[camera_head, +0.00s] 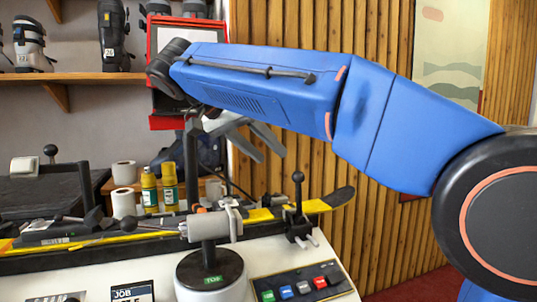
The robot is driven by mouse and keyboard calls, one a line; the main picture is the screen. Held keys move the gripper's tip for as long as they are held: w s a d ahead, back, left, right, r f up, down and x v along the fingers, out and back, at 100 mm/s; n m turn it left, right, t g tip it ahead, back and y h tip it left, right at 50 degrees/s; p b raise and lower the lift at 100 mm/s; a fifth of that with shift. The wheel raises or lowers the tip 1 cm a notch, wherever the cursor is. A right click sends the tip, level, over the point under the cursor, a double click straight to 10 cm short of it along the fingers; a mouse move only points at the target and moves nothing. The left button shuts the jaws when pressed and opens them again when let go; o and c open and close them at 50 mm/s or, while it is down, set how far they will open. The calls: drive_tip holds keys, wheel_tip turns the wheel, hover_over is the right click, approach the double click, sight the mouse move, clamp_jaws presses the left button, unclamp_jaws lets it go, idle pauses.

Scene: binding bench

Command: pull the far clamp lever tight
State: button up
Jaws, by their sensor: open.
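A clamp lever (298,194) with a black ball knob stands upright on a dark base at the right end of the bench, beside the yellow ski (290,210). A grey clamp (228,220) sits across the ski to its left. Another black ball knob (50,151) shows at the far left. I cannot tell for sure which lever is the far one. My gripper (272,157) is open and empty, its grey fingers pointing down and right, above and left of the upright lever and apart from it. My blue arm hides the wall behind.
A round black-topped post (211,270) and a panel of coloured buttons (299,284) are at the front. Yellow bottles (169,187) and white rolls (124,204) stand behind the ski. A red-framed board (165,123) is at the back. Boots stand on a shelf (80,78).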

drive_tip(key=shift+w+d+f, duration=0.1)
drive_tip(key=c, duration=0.8)
drive_tip(key=w+d+n+g+y, duration=0.1)
drive_tip(key=d, duration=0.1)
drive_tip(key=w+d+f+n+g+y, duration=0.2)
drive_tip(key=d, duration=0.1)
drive_tip(key=shift+w+d+f, duration=0.2)
drive_tip(key=shift+w+d, duration=0.1)
drive_tip(key=shift+d, duration=0.05)
clamp_jaws()
drive_tip(key=w+d+r+n+y, duration=0.4)
drive_tip(key=d+n+y, duration=0.15)
drive_tip(key=d, duration=0.25)
drive_tip(key=w+d+r+n+y, duration=0.3)
drive_tip(key=d+r+n+y, duration=0.1)
drive_tip(key=d+y, duration=0.25)
drive_tip(key=a+f+h, duration=0.1)
drive_tip(key=a+f, duration=0.6)
drive_tip(key=f, duration=0.3)
drive_tip(key=shift+s+f, duration=0.15)
drive_tip(key=shift+f, duration=0.2)
